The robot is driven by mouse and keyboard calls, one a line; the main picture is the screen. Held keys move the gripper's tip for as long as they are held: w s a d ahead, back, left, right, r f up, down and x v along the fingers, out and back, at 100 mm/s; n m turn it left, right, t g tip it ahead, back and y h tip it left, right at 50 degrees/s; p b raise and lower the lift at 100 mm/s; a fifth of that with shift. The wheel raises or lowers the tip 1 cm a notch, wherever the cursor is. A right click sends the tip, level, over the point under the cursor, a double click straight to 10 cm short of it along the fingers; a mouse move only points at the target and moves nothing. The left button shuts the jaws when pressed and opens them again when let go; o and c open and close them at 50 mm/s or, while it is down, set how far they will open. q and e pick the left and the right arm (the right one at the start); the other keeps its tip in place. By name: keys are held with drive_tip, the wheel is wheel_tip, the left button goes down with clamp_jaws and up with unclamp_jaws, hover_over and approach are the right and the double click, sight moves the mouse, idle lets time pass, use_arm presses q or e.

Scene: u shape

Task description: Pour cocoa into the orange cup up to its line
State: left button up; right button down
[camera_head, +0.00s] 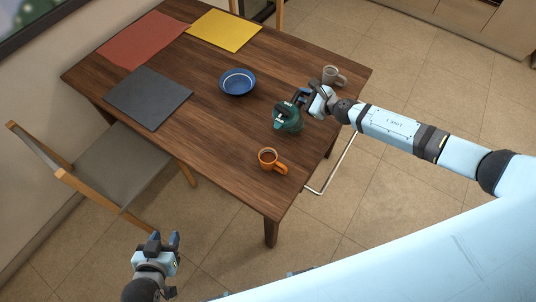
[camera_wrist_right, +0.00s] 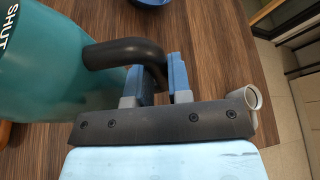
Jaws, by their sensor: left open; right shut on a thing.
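The orange cup (camera_head: 266,158) stands upright near the table's front corner, its handle to the right. Its inside looks dark brown; I cannot make out the line. A sliver of orange shows at the left edge of the right wrist view. A teal pot (camera_head: 287,120) is behind and right of the cup; it also shows in the right wrist view (camera_wrist_right: 40,70). My right gripper (camera_head: 313,97) is shut on the pot's black handle (camera_wrist_right: 122,52). I cannot tell whether the pot touches the table. My left gripper (camera_head: 165,240) is open and empty, off the table at the lower left.
A blue bowl (camera_head: 237,82) stands mid-table. A grey mug (camera_head: 330,75) stands near the right edge, beyond my right gripper. Red (camera_head: 147,38), yellow (camera_head: 225,30) and dark grey (camera_head: 149,98) mats lie farther off. A chair (camera_head: 120,170) stands at the left. The table left of the cup is clear.

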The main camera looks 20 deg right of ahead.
drive_tip(key=shift+w+d+f+b, duration=0.15)
drive_tip(key=shift+w+f+b, duration=0.1)
drive_tip(key=shift+b, duration=0.1)
drive_tip(key=f+m+b, duration=0.1)
drive_tip(key=w+d+f+m+g+y+b, duration=0.1)
drive_tip(key=f+b, duration=0.1)
drive_tip(key=shift+w+d+m+g+y, duration=0.2)
drive_tip(key=shift+m+g+y, duration=0.1)
drive_tip(key=shift+m, duration=0.1)
drive_tip(key=shift+w+d+f+m+b, duration=0.1)
drive_tip(key=shift+f+m+b, duration=0.35)
drive_tip(key=shift+b, duration=0.15)
drive_tip(key=shift+y, duration=0.3)
wheel_tip(320, 180, up, 5)
drive_tip(key=p, duration=0.4)
